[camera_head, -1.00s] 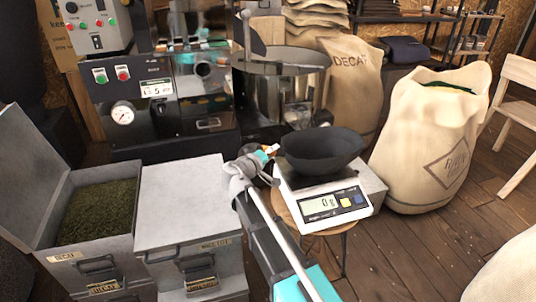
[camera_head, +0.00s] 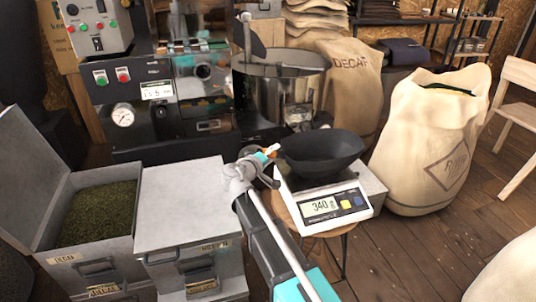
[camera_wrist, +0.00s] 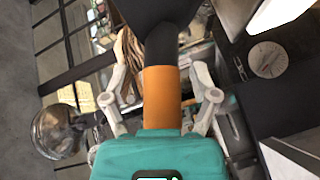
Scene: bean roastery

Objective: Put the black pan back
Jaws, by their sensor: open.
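The black pan (camera_head: 322,152) is a wide scoop-like bowl. It sits upright on the white digital scale (camera_head: 360,212), whose display reads about 340 g. The pan's handle points left, toward my gripper (camera_head: 268,162). In the wrist view the pan (camera_wrist: 160,12) is at the top, cut off by the frame, and its black handle with an orange grip section (camera_wrist: 161,97) runs down between my fingers. My gripper (camera_wrist: 161,100) is open, with one finger on each side of the orange grip and gaps on both sides. The scale's top plate is mostly hidden under the pan.
The scale stands on a small round wooden stool (camera_head: 290,208). Grey metal bins (camera_head: 180,195) stand to the left, one open with green beans. A roaster (camera_head: 150,100) with a steel drum is behind. A sack (camera_head: 430,145) stands close on the right.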

